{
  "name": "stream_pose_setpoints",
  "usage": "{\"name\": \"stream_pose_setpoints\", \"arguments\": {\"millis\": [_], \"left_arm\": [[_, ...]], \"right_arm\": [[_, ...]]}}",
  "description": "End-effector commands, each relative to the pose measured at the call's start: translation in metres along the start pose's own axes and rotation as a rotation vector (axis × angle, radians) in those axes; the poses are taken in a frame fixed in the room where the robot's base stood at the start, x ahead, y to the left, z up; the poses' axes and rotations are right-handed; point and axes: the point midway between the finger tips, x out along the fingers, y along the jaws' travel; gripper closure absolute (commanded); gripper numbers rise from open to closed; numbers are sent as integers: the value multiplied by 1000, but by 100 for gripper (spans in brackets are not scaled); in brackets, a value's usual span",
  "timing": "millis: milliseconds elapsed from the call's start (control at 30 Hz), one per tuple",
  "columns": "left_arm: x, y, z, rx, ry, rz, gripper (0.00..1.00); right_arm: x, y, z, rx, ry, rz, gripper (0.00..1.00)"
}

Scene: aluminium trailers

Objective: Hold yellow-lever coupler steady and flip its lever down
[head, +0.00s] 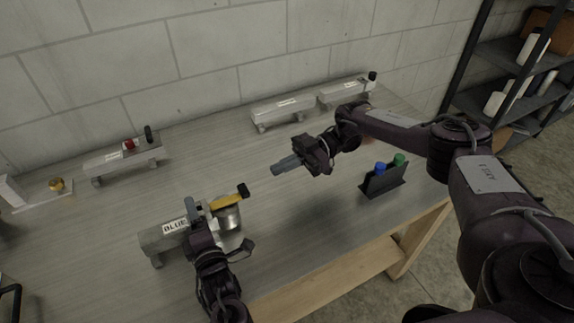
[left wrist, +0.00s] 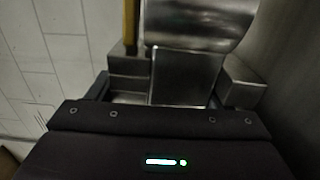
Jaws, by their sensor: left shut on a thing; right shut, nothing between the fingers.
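In the left wrist view, a strip of the yellow lever (left wrist: 131,22) shows at the top. My left gripper (head: 205,220) is at the coupler, shut on its metal body (left wrist: 180,78); the arm hides part of the contact. My right gripper (head: 276,169) is shut and empty, to the upper right of the lever tip and apart from it.
Another trailer (head: 128,159) with red and black knobs stands at the back left. Two more trailers (head: 289,108) stand along the wall. A dark holder (head: 383,182) with blue and green caps stands near the right table edge. The middle of the table is clear.

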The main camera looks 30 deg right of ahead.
Motion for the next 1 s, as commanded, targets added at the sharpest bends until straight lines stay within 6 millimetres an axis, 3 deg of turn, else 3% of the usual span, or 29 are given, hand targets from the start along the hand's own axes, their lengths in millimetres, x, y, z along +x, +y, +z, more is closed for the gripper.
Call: {"name": "stream_pose_setpoints", "arguments": {"millis": [200,633,667,833,1000], "left_arm": [[0,-3,-1,5,1,-6,75],[0,-3,-1,5,1,-6,75],[0,-3,-1,5,1,-6,23],[0,-2,-1,3,0,-4,2],[0,-3,0,3,0,-6,2]], "right_arm": [[-11,0,5,-2,-1,-1,100],[-12,0,6,-2,0,-1,100],[-12,0,6,-1,0,-1,100],[-12,0,5,-1,0,-1,100],[-12,0,6,-1,0,-1,100]]}}
